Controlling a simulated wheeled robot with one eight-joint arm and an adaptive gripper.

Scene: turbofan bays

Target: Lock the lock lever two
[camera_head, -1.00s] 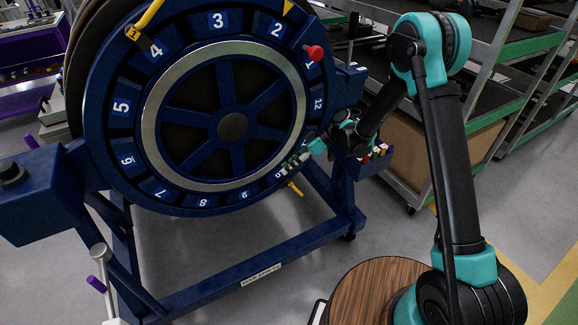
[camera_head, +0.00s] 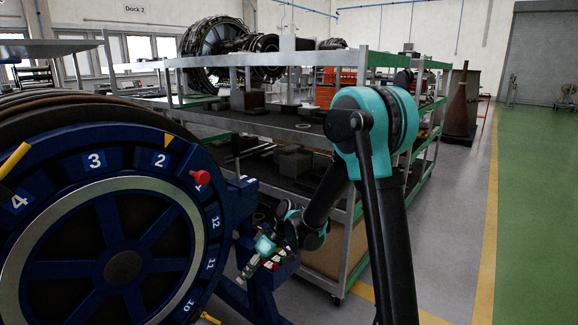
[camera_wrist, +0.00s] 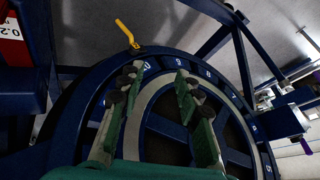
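The blue turbofan ring (camera_head: 95,160) with numbered slots fills the lower left of the head view. One yellow lever (camera_head: 14,160) lies across its rim at the far left. A second yellow lever (camera_head: 210,318) just shows at the bottom edge, near number 10; I cannot tell which is lever two. In the wrist view a yellow lever (camera_wrist: 127,35) sticks out from the rim next to number 10, ahead and left of the fingers. My gripper (camera_wrist: 158,72) is open and empty, its fingers apart over the ring. In the head view my gripper (camera_head: 245,272) is right of the rim.
A red knob (camera_head: 201,177) sits at the ring's upper right. A metal shelf rack (camera_head: 280,122) with parts stands behind my arm. In the wrist view a red box (camera_wrist: 12,48) is at the upper left. Grey floor (camera_head: 450,215) is open on the right.

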